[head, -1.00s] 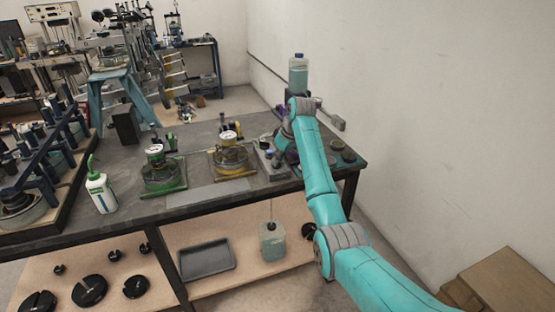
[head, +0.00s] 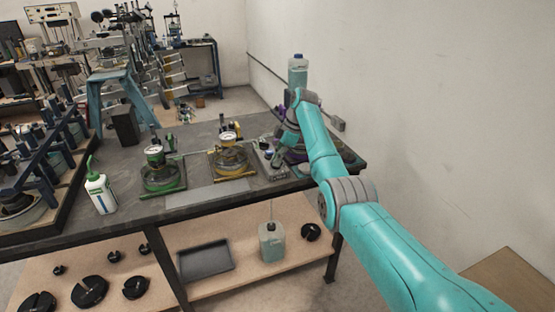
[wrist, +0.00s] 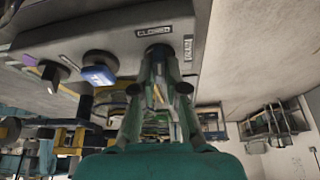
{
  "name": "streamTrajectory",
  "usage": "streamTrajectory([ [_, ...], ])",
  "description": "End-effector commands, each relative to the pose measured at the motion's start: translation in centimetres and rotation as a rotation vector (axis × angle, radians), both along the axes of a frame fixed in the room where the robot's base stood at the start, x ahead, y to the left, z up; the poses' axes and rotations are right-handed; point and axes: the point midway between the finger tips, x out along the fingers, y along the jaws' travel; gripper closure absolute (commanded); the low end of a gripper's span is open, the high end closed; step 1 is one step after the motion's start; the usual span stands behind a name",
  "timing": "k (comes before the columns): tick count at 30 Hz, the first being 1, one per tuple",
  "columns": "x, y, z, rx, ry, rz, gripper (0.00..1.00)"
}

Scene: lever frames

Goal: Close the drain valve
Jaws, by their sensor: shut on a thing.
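A grey valve panel (wrist: 110,35) fills the upper part of the wrist view, with small labels and a row of valve handles. My gripper (wrist: 160,66) is shut on the right-hand valve handle (wrist: 158,49), a dark one below a label that seems to read CLOSED. The fingers hide much of this handle, so its exact angle is unclear. In the head view my gripper (head: 277,158) is at the panel unit (head: 267,147) on the right part of the bench, and the handle is too small to make out there.
A blue handle (wrist: 99,72) and a purple-marked handle (wrist: 52,72) sit left of the held one. On the bench (head: 200,197) stand a yellow device (head: 230,158), a green device (head: 162,177) and a white-green bottle (head: 100,192). A clear bottle (head: 298,72) stands behind my wrist.

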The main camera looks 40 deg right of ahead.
Motion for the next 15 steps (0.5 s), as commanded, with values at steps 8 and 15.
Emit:
streamTrajectory([
  [8, 0.02, -0.04, -0.01, 0.0, 0.003, 0.111, 1.0],
  [15, 0.04, -0.05, 0.0, -0.001, 0.001, 0.147, 1.0],
])
